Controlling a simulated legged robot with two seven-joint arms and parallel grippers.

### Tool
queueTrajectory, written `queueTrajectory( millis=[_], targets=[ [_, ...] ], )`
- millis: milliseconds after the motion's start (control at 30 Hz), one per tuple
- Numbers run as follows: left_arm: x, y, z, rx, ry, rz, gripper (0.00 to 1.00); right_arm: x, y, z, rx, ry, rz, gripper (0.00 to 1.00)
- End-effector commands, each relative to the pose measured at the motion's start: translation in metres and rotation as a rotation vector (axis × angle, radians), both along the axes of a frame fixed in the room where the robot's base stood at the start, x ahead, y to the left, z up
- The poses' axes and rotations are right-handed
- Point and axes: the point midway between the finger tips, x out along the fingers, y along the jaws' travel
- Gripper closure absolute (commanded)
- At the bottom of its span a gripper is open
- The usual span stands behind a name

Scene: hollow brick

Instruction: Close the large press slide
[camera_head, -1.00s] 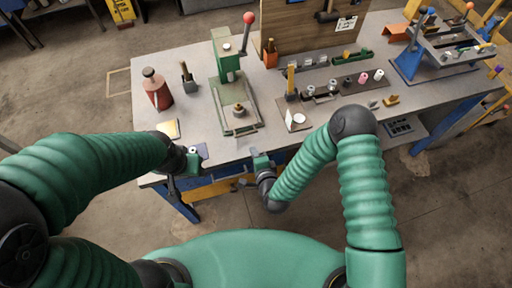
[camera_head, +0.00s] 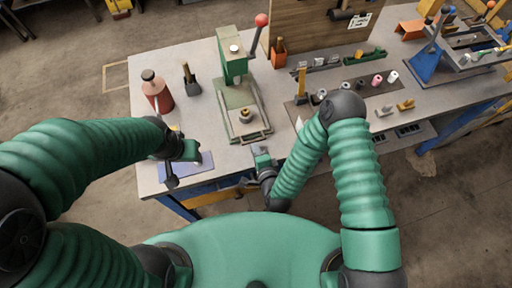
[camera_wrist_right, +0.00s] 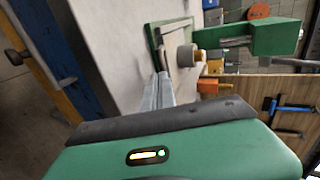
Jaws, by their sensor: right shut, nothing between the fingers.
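The green press (camera_head: 232,58) stands on the grey workbench, with a red-knobbed lever. Its slide (camera_head: 252,137), a flat frame with a front edge, extends from the press toward me and carries a small metal cylinder (camera_head: 245,116). In the right wrist view the press (camera_wrist_right: 270,37) appears sideways, with the slide (camera_wrist_right: 157,45) just beyond the fingers. My right gripper (camera_head: 262,152) is shut and empty, just in front of the slide's front edge; whether it touches cannot be told. Its fingers also show in the wrist view (camera_wrist_right: 158,92). My left gripper (camera_head: 190,150) is over the bench's left front; its jaws are unclear.
A red bottle (camera_head: 157,92) and a dark-handled tool (camera_head: 190,80) stand left of the press. A blue mat (camera_head: 185,168) lies under my left gripper. A tray of small parts (camera_head: 350,95) and a blue stand (camera_head: 425,62) are to the right. Bare bench lies left of the slide.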

Motion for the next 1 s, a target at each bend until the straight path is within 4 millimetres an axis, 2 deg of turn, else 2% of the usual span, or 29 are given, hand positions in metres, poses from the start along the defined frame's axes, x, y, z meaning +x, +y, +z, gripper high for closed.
queueTrajectory(
  millis=[133, 400, 500, 667, 1000],
  targets=[
    [0.000, 0.000, -0.004, 0.000, 0.000, 0.000, 0.51, 0.019, 0.004, -0.002, 0.001, -0.004, -0.003, 1.00],
    [0.000, 0.000, -0.024, 0.000, 0.000, 0.000, 0.51, 0.087, 0.026, -0.004, 0.000, -0.006, -0.004, 1.00],
    [0.000, 0.000, -0.029, 0.000, 0.000, 0.000, 0.51, 0.104, 0.032, -0.003, -0.001, -0.004, -0.004, 1.00],
    [0.000, 0.000, -0.031, 0.000, 0.000, 0.000, 0.51, 0.116, 0.037, 0.000, -0.001, -0.001, -0.002, 1.00],
    [0.000, 0.000, -0.030, 0.000, 0.000, 0.000, 0.51, 0.116, 0.037, 0.000, 0.000, 0.001, -0.001, 1.00]
  ],
)
